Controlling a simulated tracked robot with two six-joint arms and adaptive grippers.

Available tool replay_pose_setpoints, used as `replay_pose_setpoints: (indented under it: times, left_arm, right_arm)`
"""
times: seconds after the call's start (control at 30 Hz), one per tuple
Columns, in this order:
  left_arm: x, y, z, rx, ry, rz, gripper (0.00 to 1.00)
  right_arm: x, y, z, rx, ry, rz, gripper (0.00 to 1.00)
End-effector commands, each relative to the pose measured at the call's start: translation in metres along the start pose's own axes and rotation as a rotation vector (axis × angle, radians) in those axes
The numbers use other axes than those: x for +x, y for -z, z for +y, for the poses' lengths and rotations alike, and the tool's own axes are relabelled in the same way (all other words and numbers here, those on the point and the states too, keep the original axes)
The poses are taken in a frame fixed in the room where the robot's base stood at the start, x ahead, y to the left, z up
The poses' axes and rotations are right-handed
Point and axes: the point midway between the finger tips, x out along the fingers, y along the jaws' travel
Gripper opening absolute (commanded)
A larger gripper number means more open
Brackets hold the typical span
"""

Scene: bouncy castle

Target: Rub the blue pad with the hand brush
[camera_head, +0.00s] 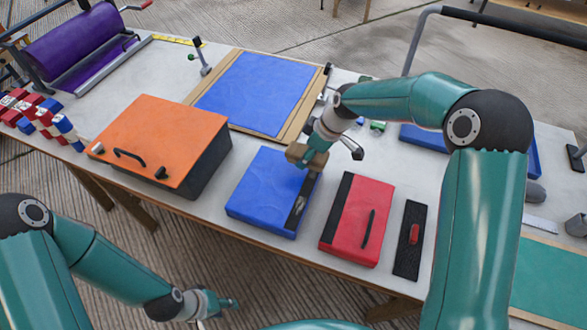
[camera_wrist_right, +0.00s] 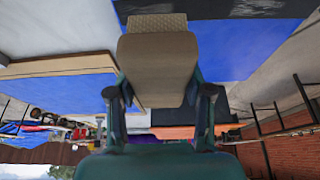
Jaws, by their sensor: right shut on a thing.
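The blue pad (camera_head: 263,199) is a thick blue block with a black strip along its right side, near the table's front edge. It also shows at the upper right of the right wrist view (camera_wrist_right: 245,48). My right gripper (camera_head: 313,157) is shut on the hand brush, a tan block (camera_wrist_right: 158,68) with paler bristles at its far end. In the head view the brush (camera_head: 297,154) appears at the pad's back right corner; I cannot tell whether it touches. My left gripper (camera_head: 228,303) is low, in front of the table, away from the pad; its finger opening is unclear.
A blue sheet in a wooden frame (camera_head: 258,90) lies behind the pad. An orange-topped box (camera_head: 160,135) stands left, a red block (camera_head: 357,219) and a black strip (camera_head: 410,240) right. A purple roller (camera_head: 85,45) is at the far left.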

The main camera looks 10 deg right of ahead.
Motion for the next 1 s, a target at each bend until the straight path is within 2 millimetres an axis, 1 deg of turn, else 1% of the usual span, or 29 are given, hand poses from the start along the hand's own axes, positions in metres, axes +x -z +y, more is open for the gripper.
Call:
replay_pose_setpoints:
  times: [0.03,0.2,0.4,1.0]
  left_arm:
    - [-0.005,0.000,0.002,0.000,0.000,0.000,0.40]
    - [-0.012,0.000,0.004,0.000,0.000,0.000,0.40]
    - [-0.018,0.000,0.006,0.000,0.000,0.000,0.40]
    - [-0.018,0.000,0.006,0.000,0.000,0.000,0.40]
  right_arm:
    - [-0.007,0.003,0.000,0.000,-0.002,0.001,0.18]
    - [-0.023,0.007,0.001,0.003,-0.004,0.002,0.18]
    - [-0.034,0.011,0.001,0.004,-0.004,0.001,0.18]
    - [-0.035,0.012,0.001,0.004,-0.004,0.002,0.18]
